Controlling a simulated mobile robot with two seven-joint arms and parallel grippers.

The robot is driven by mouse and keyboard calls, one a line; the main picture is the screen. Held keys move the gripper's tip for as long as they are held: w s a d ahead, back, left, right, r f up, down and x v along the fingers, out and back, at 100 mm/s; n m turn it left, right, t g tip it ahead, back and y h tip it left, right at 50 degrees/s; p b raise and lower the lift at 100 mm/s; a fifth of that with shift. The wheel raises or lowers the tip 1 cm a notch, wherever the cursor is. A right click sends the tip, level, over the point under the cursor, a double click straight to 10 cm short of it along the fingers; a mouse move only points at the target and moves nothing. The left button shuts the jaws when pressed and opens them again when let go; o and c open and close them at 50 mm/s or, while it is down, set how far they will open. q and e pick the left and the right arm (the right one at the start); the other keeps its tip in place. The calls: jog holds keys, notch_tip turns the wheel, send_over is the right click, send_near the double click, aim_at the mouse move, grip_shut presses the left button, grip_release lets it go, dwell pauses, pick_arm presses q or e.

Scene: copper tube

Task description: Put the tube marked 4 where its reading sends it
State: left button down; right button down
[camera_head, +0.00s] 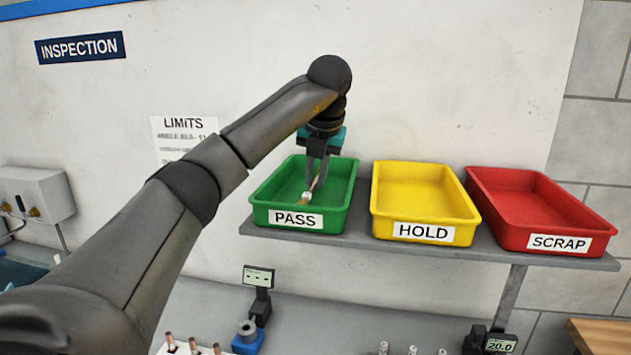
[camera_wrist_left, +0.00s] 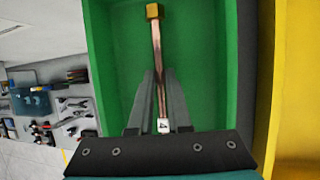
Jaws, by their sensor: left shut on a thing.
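The copper tube (camera_wrist_left: 156,45) has a brass-coloured end and a white tag marked 4 (camera_wrist_left: 163,126). In the left wrist view it lies between the fingers of my left gripper (camera_wrist_left: 161,85), which is shut on it. In the head view my left gripper (camera_head: 317,182) points down into the green PASS tray (camera_head: 263,203), with the tube (camera_head: 305,197) inside the tray's walls. Whether the tube touches the tray floor I cannot tell. The yellow HOLD tray (camera_head: 381,206) and red SCRAP tray (camera_head: 493,217) look empty. My right gripper is not in view.
The trays stand on a grey shelf (camera_head: 350,241). A LIMITS sheet (camera_head: 184,136) hangs on the wall, partly behind my left arm. Below are a small display on a stand (camera_head: 258,277), a display reading 20.0 (camera_head: 499,343) and several upright tube ends (camera_head: 193,345).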

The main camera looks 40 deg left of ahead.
pick_arm(q)
jog(key=shift+f, duration=0.4)
jog(key=shift+f, duration=0.1)
jog(key=c, duration=0.9)
grip_release()
jog(key=shift+o, duration=0.2)
jog(key=v, duration=0.5)
jog(key=shift+r, duration=0.35)
jog(key=p+v, duration=0.2)
jog(key=v, duration=0.4)
jog(key=shift+d+r+p, duration=0.2)
jog(key=shift+p, duration=0.15)
jog(key=shift+s+f, duration=0.1)
jog(key=shift+s, duration=0.05)
